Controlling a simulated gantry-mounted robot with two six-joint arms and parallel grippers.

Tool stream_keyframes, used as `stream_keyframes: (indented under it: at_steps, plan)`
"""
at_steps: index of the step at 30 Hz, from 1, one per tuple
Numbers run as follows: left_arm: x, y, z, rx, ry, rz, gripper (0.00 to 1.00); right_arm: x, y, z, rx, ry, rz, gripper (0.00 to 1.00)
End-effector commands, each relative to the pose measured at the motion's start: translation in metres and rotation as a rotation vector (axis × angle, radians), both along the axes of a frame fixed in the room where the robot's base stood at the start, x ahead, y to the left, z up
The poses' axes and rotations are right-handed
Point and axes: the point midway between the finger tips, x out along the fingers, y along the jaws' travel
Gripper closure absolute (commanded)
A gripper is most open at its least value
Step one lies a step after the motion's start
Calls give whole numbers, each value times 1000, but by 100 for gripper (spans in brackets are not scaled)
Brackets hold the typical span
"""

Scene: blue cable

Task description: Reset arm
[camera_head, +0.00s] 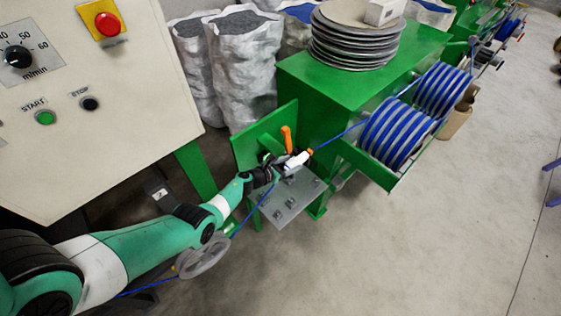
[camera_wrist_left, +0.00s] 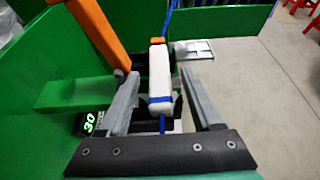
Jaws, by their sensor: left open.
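My left gripper (camera_head: 280,166) reaches in from the left to the green stand in the middle of the head view. In the left wrist view its two grey fingers (camera_wrist_left: 159,80) are open, one on each side of a white block (camera_wrist_left: 160,72) with an orange end. Gaps show between the block and both fingers. The white block (camera_head: 297,160) also shows in the head view at the fingertips. The blue cable (camera_head: 340,135) passes through the block's line and on to the reels. My right gripper is not in view.
An orange lever (camera_head: 287,139) rises close beside the gripper, above a metal plate (camera_head: 292,199). A control panel (camera_head: 90,100) stands at left. Blue-wound reels (camera_head: 395,135) and a green cabinet (camera_head: 350,90) with stacked discs stand behind. The floor at right is clear.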

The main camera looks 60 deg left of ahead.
Motion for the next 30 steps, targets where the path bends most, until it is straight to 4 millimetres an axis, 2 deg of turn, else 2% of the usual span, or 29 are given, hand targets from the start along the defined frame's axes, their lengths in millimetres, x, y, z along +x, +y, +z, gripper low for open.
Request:
stream_keyframes:
  at_steps: [1, 3, 7, 12, 26, 29, 30]
  plan:
    - [-12, -1, 16, 0, 2, 5, 28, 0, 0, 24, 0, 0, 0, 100]
    - [-26, -5, 21, 0, 2, 5, 28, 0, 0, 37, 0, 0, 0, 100]
    - [-48, -13, 27, -2, 2, 3, 28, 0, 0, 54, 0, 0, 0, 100]
    - [-63, -17, 29, -1, 1, -1, 28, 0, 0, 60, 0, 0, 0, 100]
    - [-61, -22, 29, 0, 0, -11, 28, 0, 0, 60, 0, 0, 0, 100]
    - [-42, -40, 44, 9, -12, -62, 28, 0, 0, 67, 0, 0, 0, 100]
    - [-28, -50, 57, 21, -26, -95, 28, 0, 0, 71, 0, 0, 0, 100]
